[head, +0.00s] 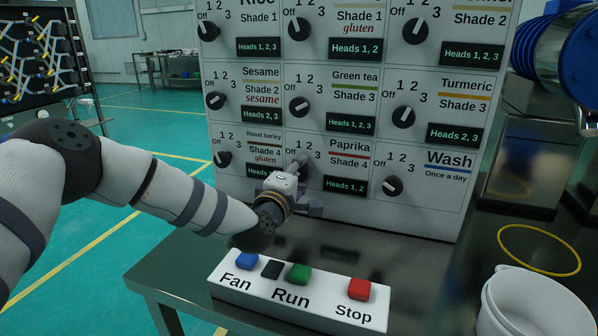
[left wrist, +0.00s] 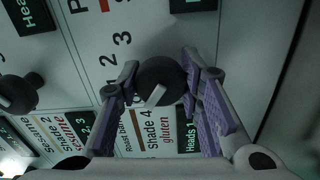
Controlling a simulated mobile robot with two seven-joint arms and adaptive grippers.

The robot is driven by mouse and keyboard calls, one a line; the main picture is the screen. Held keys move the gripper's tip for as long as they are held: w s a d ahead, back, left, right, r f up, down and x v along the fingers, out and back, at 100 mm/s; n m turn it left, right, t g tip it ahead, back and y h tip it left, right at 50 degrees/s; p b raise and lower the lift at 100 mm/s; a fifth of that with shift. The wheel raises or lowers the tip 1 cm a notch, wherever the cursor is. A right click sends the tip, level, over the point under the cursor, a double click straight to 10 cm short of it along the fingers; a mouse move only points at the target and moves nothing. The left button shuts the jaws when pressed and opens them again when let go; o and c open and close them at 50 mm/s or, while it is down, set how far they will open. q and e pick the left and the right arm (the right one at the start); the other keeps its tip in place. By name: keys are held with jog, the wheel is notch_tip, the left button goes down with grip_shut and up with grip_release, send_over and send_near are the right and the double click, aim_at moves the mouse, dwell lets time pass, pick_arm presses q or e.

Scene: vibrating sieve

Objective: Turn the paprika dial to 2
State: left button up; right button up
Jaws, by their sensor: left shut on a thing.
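The control panel (head: 240,190) stands upright with several black dials. The paprika dial (left wrist: 160,82) is a round black knob with a white pointer mark, near the numbers 1, 2 and 3. My left gripper (head: 306,182) is at this dial, shut on it with one purple-padded finger on each side, as the left wrist view (left wrist: 155,90) shows. The white mark slants to the lower left there, towards the side where Off would be; a finger hides that label. In the head view my gripper mostly covers the dial. My right gripper is not in view.
Close by are the roast barley dial (head: 223,158), the green tea dial (head: 299,106) and the wash dial (head: 392,186). A white button box (head: 300,302) lies below my left gripper. A white bucket (head: 530,308) stands at the right on the dark table (head: 425,265).

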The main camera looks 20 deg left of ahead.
pick_arm(q)
jog(key=m+p, duration=0.1)
jog(key=m, duration=0.2)
jog(key=shift+r, duration=0.2)
jog(key=m+p, duration=0.1)
jog(key=m, duration=0.7)
jog(key=shift+m+p, duration=0.3)
jog(key=shift+f+m, duration=0.15)
jog(key=shift+m, duration=1.45)
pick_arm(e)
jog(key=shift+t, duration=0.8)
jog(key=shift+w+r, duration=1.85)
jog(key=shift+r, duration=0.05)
pick_arm(q)
jog(key=o, duration=1.2)
